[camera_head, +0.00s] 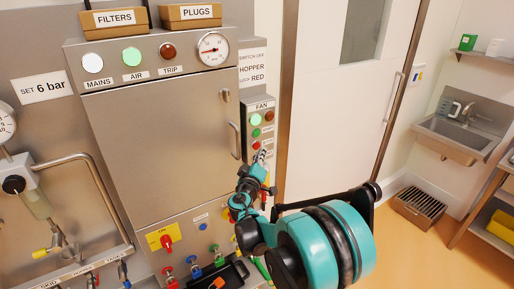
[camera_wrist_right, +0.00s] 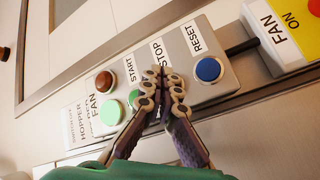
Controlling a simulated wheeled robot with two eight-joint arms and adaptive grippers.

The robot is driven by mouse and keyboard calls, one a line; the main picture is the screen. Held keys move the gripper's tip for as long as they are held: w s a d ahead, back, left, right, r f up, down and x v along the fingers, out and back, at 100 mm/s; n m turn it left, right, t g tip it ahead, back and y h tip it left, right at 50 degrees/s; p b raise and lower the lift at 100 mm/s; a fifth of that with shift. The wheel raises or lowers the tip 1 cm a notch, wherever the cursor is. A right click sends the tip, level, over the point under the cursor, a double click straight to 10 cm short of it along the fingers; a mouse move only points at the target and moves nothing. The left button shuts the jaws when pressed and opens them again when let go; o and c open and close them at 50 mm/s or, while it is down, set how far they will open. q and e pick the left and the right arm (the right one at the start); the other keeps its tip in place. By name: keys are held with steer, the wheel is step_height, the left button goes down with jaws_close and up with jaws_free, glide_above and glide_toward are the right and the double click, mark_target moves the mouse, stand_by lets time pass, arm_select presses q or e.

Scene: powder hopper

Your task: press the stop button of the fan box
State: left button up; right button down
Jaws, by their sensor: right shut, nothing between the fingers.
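The fan box (camera_head: 248,115) is a narrow grey panel at the right side of the steel cabinet, with lamps and buttons in a column. In the right wrist view the fan box (camera_wrist_right: 228,82) shows START, STOP and RESET labels. A red button (camera_head: 256,145) shows just above my right gripper in the head view. My right gripper (camera_wrist_right: 164,72) is shut and empty, its fingertips in front of the box just under the STOP label (camera_wrist_right: 157,52). The fingers hide the stop button in the wrist view; contact cannot be told. My left gripper is not in view.
The blue reset button (camera_wrist_right: 208,69) is close right of the fingertips, and the green start button (camera_wrist_right: 133,97) is close left. A yellow FAN ON switch box (camera_wrist_right: 290,25) is beyond. The cabinet door handle (camera_head: 234,140) stands out left of the fan box.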

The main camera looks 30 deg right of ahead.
steer(key=shift+w, duration=0.1)
stand_by(0.5)
steer(key=shift+w, duration=0.35)
steer(key=shift+w, duration=0.35)
stand_by(0.5)
stand_by(0.4)
steer(key=shift+s, duration=0.8)
steer(key=s, duration=0.5)
steer(key=shift+d, duration=0.2)
stand_by(0.5)
